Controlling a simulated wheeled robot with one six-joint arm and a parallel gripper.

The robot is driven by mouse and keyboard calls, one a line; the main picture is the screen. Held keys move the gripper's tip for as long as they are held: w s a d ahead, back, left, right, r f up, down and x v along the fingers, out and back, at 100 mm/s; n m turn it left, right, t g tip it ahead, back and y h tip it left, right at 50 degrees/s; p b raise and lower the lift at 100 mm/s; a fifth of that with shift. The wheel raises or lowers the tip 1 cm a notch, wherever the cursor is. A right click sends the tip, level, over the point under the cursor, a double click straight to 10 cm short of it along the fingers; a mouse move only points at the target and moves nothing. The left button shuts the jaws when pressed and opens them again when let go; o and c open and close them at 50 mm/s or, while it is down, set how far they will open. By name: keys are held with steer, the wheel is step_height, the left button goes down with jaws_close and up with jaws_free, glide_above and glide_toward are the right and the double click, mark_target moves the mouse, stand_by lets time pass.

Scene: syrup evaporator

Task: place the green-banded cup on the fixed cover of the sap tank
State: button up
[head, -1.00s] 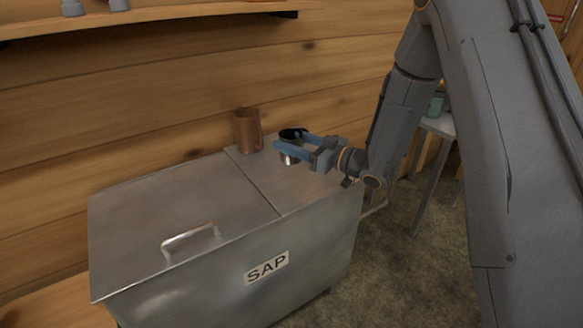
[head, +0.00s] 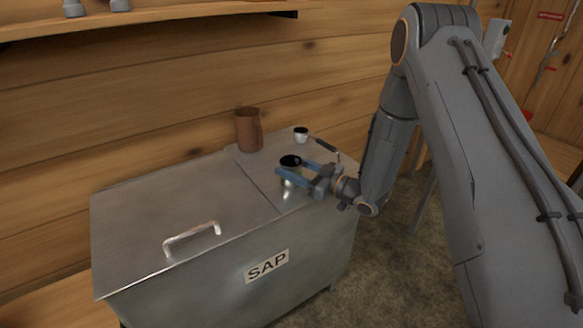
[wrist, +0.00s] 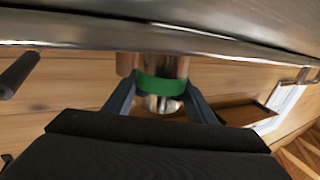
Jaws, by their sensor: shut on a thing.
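The green-banded cup (head: 289,181) is a small steel cup with a dark opening, upright over the right part of the sap tank. My gripper (head: 293,173) is shut on it from the right, with a blue finger on each side. In the wrist view the cup's green band (wrist: 161,86) shows between the fingers (wrist: 160,100). The fixed cover (head: 256,168) is the bare steel panel right of the seam. The cup's lower end is close to this cover; I cannot tell whether they touch.
A brown mug (head: 249,130) stands at the back of the cover by the wooden wall. A small dipper (head: 301,135) with a dark handle lies at the back right. The left lid (head: 150,205) has a raised handle (head: 192,236). Bare cover lies left of the cup.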

steer(key=shift+f, duration=0.15)
steer(key=o, duration=1.1)
